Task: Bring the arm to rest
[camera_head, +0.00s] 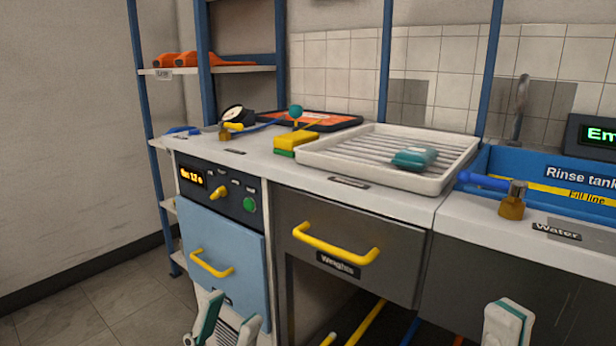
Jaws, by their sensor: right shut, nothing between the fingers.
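My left gripper (226,312) is at the bottom of the head view, in front of the light-blue panel (226,238) under the counter. Its two white and teal fingers stand apart with nothing seen between them. My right gripper (508,318) is at the bottom right, in front of the dark cabinet below the sink counter. Its white fingers are together and hold nothing. Both arms behind the grippers are out of the frame.
The counter carries a white drying tray (460,172) with a teal object (414,158), a yellow-green block (296,143) and a gauge (233,117). A blue rinse tank (560,180) is at right. Yellow handles (335,252) jut from the fronts. Floor at left is clear.

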